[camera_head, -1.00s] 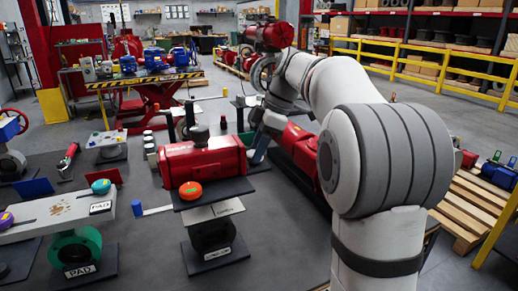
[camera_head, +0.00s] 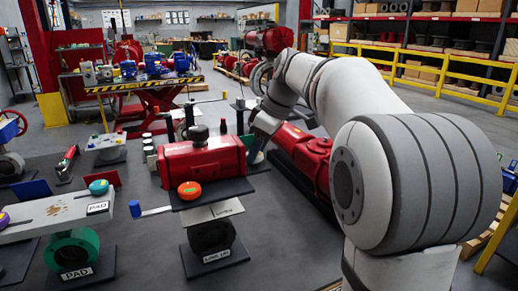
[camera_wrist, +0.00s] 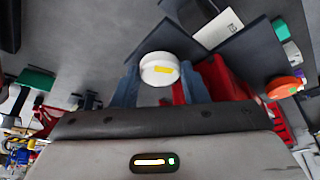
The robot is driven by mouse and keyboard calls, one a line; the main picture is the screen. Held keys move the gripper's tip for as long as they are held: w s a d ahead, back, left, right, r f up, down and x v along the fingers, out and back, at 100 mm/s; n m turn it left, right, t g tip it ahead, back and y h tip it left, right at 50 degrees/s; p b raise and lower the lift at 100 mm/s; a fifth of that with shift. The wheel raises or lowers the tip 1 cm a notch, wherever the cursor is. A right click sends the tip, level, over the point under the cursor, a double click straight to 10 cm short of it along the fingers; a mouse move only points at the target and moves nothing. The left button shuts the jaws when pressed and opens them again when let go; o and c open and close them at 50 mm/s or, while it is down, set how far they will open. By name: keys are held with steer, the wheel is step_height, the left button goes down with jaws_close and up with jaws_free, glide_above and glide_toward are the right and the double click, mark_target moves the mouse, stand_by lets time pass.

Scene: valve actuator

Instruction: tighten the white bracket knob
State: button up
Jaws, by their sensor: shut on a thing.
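The white knob (camera_wrist: 160,66), round with a yellow mark on its face, sits between the two blue-grey fingers of my gripper (camera_wrist: 159,80) in the wrist view. The fingers are shut on it, one on each side. In the head view my gripper (camera_head: 257,150) is at the right end of the red actuator (camera_head: 200,162), pointing down. The knob is hidden there behind the gripper and actuator. The bracket under the knob cannot be made out clearly.
An orange knob (camera_head: 189,190) stands on the dark plate in front of the actuator. A teal knob (camera_head: 98,187) sits on a grey beam at the left. Another red actuator (camera_head: 304,158) lies close to the right of my gripper. Yellow railings (camera_head: 420,66) stand at the back right.

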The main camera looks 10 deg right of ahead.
steer(key=o, duration=1)
